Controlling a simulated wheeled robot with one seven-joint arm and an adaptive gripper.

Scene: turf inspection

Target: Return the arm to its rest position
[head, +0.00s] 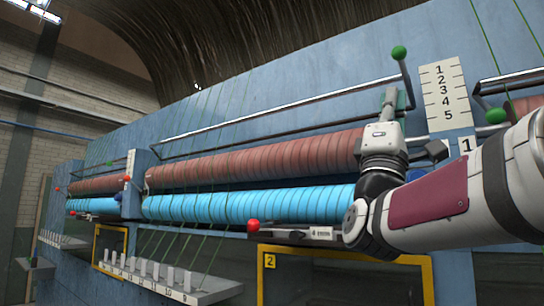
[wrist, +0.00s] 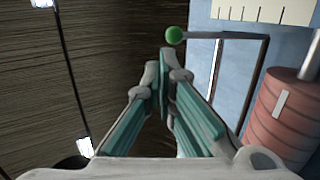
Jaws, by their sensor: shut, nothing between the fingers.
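My gripper (head: 390,97) points upward in the head view, in front of the blue machine panel (head: 290,105). It is left of the white number plate (head: 445,92) marked 1 to 5, and below a green ball knob (head: 399,52). My arm reaches in from the right edge, bent at the wrist. In the wrist view the teal fingers of my gripper (wrist: 164,72) meet at their tips with nothing between them. The green knob (wrist: 174,35) shows just beyond the tips there, and I cannot tell the gap.
Red-brown rollers (head: 255,160) and bright blue rollers (head: 250,204) run along the machine behind my wrist. A red ball knob (head: 254,225) sits left of my forearm. A numbered ledge (head: 190,290) with white blocks and a yellow-framed opening (head: 345,253) are below. Dark turf (head: 210,40) hangs above.

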